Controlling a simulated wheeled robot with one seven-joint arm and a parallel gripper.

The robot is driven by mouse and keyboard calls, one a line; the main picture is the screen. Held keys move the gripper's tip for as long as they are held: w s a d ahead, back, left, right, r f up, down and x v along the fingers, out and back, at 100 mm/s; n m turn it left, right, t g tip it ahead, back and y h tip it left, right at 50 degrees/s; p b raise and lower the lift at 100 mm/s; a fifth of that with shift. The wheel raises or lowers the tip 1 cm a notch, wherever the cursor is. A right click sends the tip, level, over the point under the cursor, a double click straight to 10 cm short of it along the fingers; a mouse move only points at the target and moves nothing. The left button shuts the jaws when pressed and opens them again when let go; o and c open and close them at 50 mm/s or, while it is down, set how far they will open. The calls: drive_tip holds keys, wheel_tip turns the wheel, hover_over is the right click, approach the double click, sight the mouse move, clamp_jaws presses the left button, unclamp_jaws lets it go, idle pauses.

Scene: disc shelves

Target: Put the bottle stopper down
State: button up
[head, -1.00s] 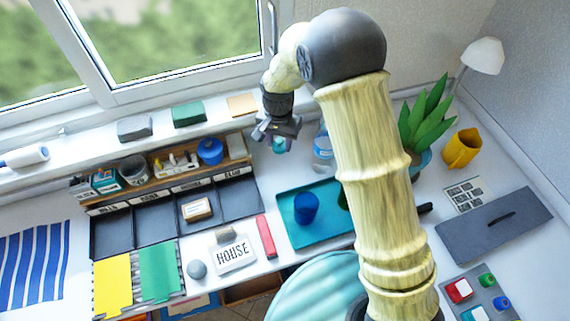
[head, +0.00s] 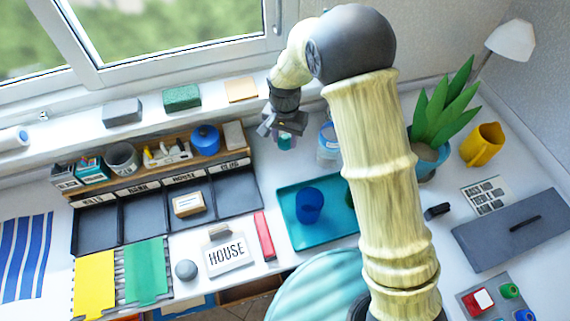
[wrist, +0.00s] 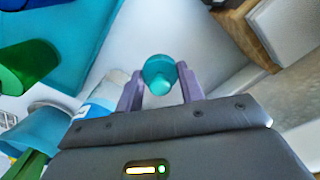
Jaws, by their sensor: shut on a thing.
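The bottle stopper (wrist: 160,74) is a small teal, rounded piece. My gripper (wrist: 158,88) is shut on it, with one finger on each side, in the wrist view. In the head view my gripper (head: 285,134) holds the stopper (head: 285,142) in the air, between the organiser and the bottle. The clear bottle (head: 327,146) with a blue label stands on the desk just right of my gripper, partly hidden behind my arm.
A teal tray (head: 332,225) holds a blue cup (head: 309,206). The dark compartment organiser (head: 141,215) is at left. A plant (head: 440,110) and yellow mug (head: 483,145) stand right. White desk around the gripper looks clear.

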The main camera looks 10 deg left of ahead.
hover_over(285, 163)
drive_tip(key=shift+s+f, duration=0.1)
drive_tip(key=shift+f, duration=3.05)
drive_tip(key=shift+f, duration=1.85)
drive_tip(key=shift+f, duration=0.1)
drive_tip(key=o, duration=0.9)
drive_tip(key=shift+o, duration=0.2)
